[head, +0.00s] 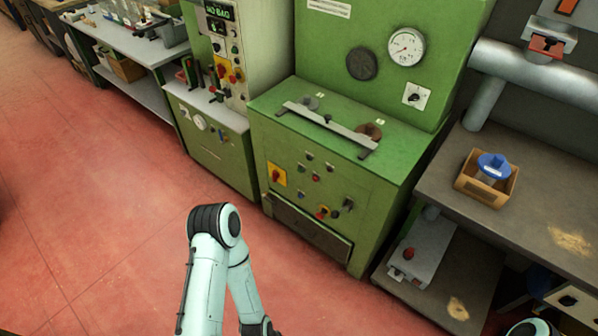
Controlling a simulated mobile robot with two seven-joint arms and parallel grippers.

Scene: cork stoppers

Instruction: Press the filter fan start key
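I cannot tell which key is the filter fan start key, as the labels are too small to read. The big green machine (335,115) has a front panel with several small push buttons (316,177), a red-on-yellow switch (276,175) and a black knob (348,204). The narrower green machine (222,145) to its left has a control column with a lit green display (219,11), small buttons and red-and-yellow controls (230,72). My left arm is bent in front of the machines, with its gripper below the picture edge. My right gripper is out of view too.
A grey bench (455,205) at right holds a cardboard box (471,190) with a blue-topped item (494,164). A light box with a red button (408,254) sits on its lower shelf. A workbench (130,45) stands at upper left. The red floor (95,200) at left is clear.

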